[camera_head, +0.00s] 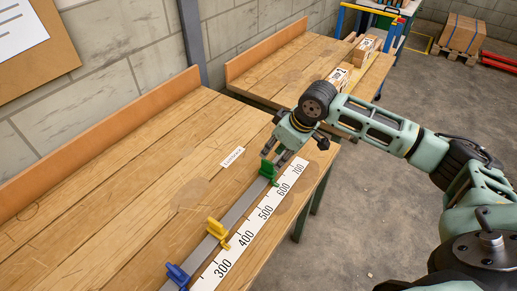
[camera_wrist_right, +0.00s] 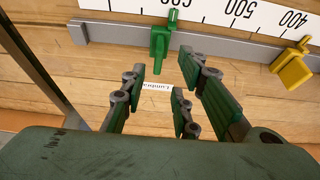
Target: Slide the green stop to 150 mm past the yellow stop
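The green stop (camera_head: 267,170) sits on the grey rail (camera_head: 237,207), beside the 600 mark of the white scale (camera_head: 256,220). The wrist view also shows it (camera_wrist_right: 160,45) near 600. The yellow stop (camera_head: 217,231) is on the same rail near the 400 mark, and it shows at the right of the wrist view (camera_wrist_right: 291,66). My right gripper (camera_head: 283,158) is at the green stop. In the wrist view its fingers (camera_wrist_right: 163,75) are spread, with the green stop visible in the gap between them. Contact cannot be told. My left gripper is not in view.
A blue stop (camera_head: 177,275) sits on the rail at the near end. A small paper label (camera_head: 232,157) lies on the wooden bench (camera_head: 130,180). A second bench (camera_head: 290,70) with wooden blocks (camera_head: 366,47) stands behind. The bench's left part is clear.

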